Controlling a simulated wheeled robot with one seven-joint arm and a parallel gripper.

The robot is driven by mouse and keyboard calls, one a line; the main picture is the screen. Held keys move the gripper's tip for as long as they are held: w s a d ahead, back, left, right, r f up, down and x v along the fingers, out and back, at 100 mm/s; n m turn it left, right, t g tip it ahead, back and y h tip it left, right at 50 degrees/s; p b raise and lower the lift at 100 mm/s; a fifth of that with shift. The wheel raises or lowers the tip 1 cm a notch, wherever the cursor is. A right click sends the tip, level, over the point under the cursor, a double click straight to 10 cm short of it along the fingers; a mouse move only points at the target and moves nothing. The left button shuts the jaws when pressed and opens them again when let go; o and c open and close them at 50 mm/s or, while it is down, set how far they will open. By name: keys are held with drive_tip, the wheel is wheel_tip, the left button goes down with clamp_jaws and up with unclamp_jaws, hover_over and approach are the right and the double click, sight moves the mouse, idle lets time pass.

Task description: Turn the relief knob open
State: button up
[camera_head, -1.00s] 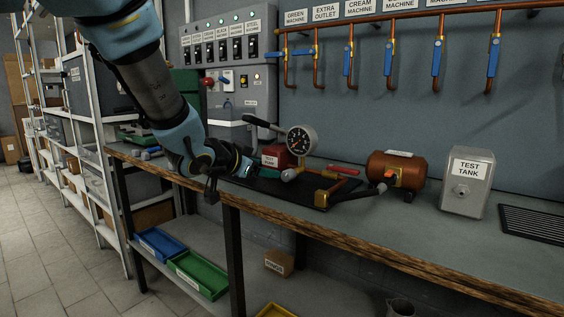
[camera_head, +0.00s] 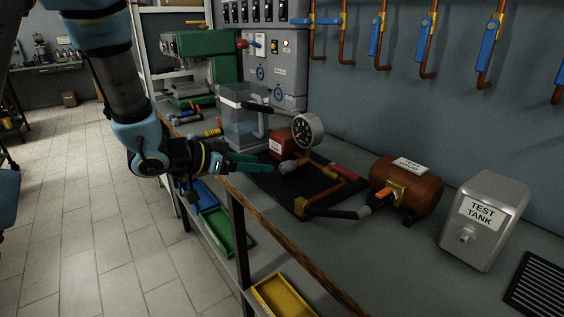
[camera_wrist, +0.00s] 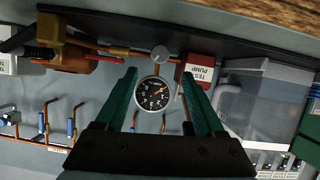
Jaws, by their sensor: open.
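The test pump stands on a black mat (camera_head: 268,188) on the bench. It has a red box (camera_head: 283,146), labelled TEST PUMP in the wrist view (camera_wrist: 198,70), a round dial gauge (camera_head: 308,129) and copper pipes. A grey round knob (camera_head: 288,167) sits low at the near side of the pipework, apparently the relief knob. My gripper (camera_head: 264,163) points at it from the left, apart from it. In the wrist view the green fingers (camera_wrist: 159,74) are spread and empty, with the knob (camera_wrist: 161,53) just beyond their tips and the gauge (camera_wrist: 153,93) between them.
A clear water container (camera_head: 243,118) stands behind the pump, with a black lever handle (camera_head: 262,108) above. A copper tank (camera_head: 405,187) and a grey test tank (camera_head: 484,220) stand to the right. The wooden bench edge (camera_head: 290,265) runs below my arm.

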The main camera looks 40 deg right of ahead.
sight(282, 166)
drive_tip(key=p+x, duration=0.1)
drive_tip(key=x, duration=0.7)
drive_tip(key=shift+d, duration=0.1)
clamp_jaws()
idle(0.4)
